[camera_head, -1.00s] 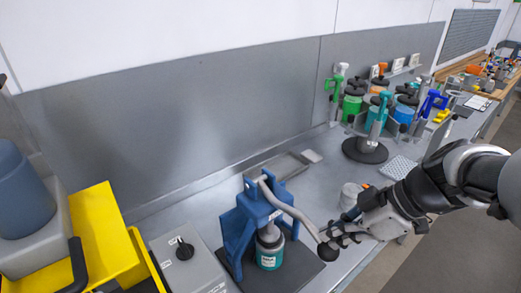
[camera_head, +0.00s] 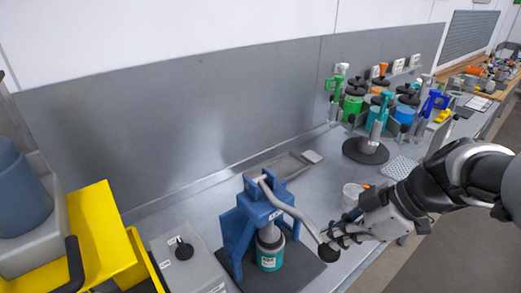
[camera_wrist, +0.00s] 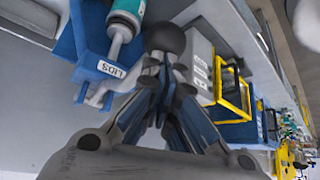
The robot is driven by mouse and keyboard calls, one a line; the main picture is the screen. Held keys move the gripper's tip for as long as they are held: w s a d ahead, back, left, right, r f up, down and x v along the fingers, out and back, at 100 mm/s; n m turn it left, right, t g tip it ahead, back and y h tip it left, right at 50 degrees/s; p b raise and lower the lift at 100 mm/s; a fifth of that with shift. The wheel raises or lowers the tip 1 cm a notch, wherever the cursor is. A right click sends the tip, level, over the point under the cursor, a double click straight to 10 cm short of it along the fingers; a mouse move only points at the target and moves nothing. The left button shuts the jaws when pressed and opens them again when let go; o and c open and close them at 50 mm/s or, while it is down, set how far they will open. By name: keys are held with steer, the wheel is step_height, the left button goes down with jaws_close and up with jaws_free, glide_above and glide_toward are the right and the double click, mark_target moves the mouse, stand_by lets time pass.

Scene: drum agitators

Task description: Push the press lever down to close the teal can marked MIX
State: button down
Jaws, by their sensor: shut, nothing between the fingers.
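The teal can (camera_head: 270,258), with a white label too small to read surely, stands upright in the blue press (camera_head: 243,225) on a dark base plate. A grey press lever (camera_head: 287,207) slopes from the press top down to a dark ball knob (camera_head: 327,252). My gripper (camera_head: 334,241) is shut and empty, with its fingertips at the knob. In the wrist view the knob (camera_wrist: 165,37) is just beyond my fingertips (camera_wrist: 166,62). I cannot tell if they touch. Part of the teal can (camera_wrist: 128,7) shows at the top edge.
A grey box with a black knob (camera_head: 180,258) and a yellow bin (camera_head: 103,240) stand left of the press. A white cup (camera_head: 352,195) is behind my gripper. A round dark stand (camera_head: 365,150) and several coloured cans are further back.

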steer(key=shift+s+d+r+p, duration=0.15)
steer(key=shift+r+p, duration=0.25)
steer(key=shift+r, duration=0.45)
steer(key=shift+s+r+p, duration=0.15)
steer(key=shift+r+p, duration=0.2)
steer(key=shift+r, duration=0.5)
step_height(320, 180, up, 4)
steer(key=shift+r+p, duration=0.2)
steer(key=shift+p, duration=1)
steer(key=shift+r, duration=0.1)
step_height(320, 180, up, 14)
steer(key=w+a+p, duration=0.1)
steer(key=p, duration=0.7)
steer(key=shift+w+a+r+p, duration=0.2)
steer(key=shift+w+p, duration=0.1)
steer(key=shift+w, duration=0.1)
